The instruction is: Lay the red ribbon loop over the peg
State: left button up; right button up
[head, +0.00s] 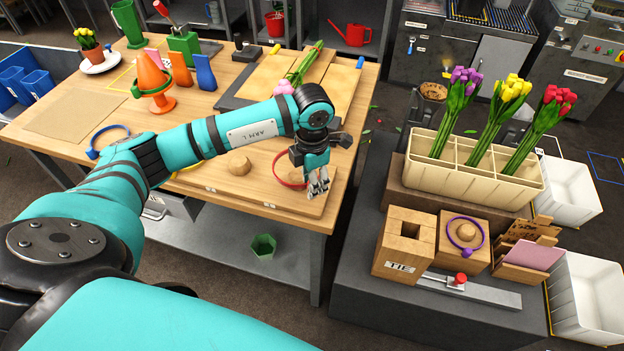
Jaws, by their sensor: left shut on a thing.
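The red ribbon loop (279,172) is at the right part of a wooden board on the workbench. My left gripper (318,192) is shut on its right side. The fingers and arm hide part of the loop, and I cannot tell whether it touches the board. A round wooden peg (239,164) stands on the board, left of the red loop and apart from it. Another round peg (465,231) stands on a wooden block on the dark stand at right, with a purple loop (455,245) around it. My right gripper is not in view.
A blue loop (93,153) lies on the workbench at left. A wooden block marked TIE (400,266) and a cream planter (475,184) with tulip bunches stand on the dark stand. An orange cone (150,75) stands at the back left. A gap separates bench and stand.

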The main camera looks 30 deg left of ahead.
pick_arm(q)
jog(key=shift+f+b, duration=1.75)
jog(key=shift+f, duration=0.45)
jog(key=o, duration=0.9)
jog(key=shift+r, duration=0.1)
notch_tip(320, 180, up, 12)
jog(key=shift+f, duration=0.1)
